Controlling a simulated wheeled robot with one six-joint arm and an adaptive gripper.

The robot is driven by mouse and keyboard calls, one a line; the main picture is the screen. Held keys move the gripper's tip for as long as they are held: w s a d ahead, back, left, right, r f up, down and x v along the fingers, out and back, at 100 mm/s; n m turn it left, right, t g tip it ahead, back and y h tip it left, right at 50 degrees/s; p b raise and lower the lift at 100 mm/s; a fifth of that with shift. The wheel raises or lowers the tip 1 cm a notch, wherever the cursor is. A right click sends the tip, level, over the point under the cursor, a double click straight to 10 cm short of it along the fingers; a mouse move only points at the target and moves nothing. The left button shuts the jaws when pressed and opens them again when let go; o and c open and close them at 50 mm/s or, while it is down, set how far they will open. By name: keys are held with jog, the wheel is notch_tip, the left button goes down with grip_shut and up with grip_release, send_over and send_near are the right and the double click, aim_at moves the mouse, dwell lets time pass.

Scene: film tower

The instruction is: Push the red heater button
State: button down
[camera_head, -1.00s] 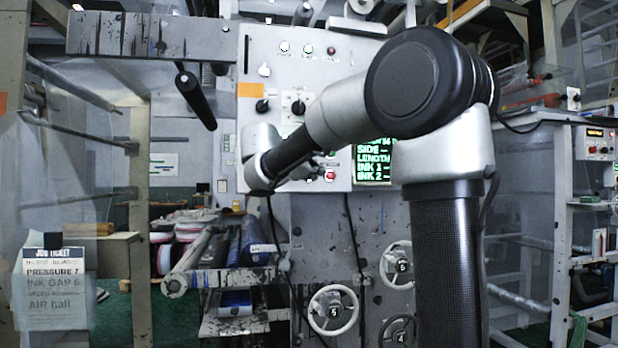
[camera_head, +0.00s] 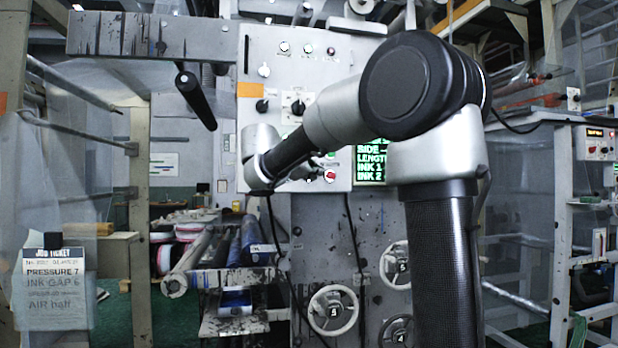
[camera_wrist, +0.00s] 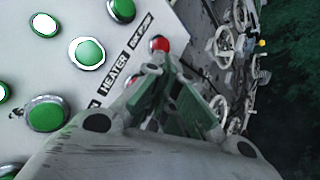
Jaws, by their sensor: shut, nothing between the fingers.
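A red button (camera_wrist: 160,44) shows in the wrist view just beyond my fingertips, near the edge of a light panel (camera_wrist: 80,18). A label reading HEATER (camera_wrist: 115,75) lies close to it. My gripper (camera_wrist: 158,66) is shut and empty, its tips pointing at the red button; I cannot tell whether they touch it. In the head view a red button (camera_head: 330,176) sits low on the grey control panel (camera_head: 275,80), with my gripper (camera_head: 318,166) right beside it, partly hidden by my wrist.
Several green buttons (camera_wrist: 88,52) sit left of my gripper in the wrist view. A green-text screen (camera_head: 370,165) is right of the red button. Handwheels (camera_head: 333,310) and a hanging cable stand below the panel. A job ticket (camera_head: 54,288) hangs at the left.

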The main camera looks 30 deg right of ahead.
jog(key=shift+w, duration=0.15)
dwell(0.5)
jog(key=shift+w+d, duration=0.1)
jog(key=shift+w, duration=0.15)
jog(key=shift+w+d, duration=0.15)
jog(key=shift+w, duration=0.3)
dwell(0.7)
jog(key=shift+s, duration=0.1)
jog(key=shift+s+a, duration=0.25)
jog(key=shift+s, duration=0.5)
jog(key=shift+s, duration=0.1)
jog(key=s, duration=0.2)
jog(key=s+a, duration=0.1)
jog(key=s, duration=0.1)
jog(key=shift+s+a, duration=0.2)
jog(key=shift+s, duration=0.1)
dwell(1.0)
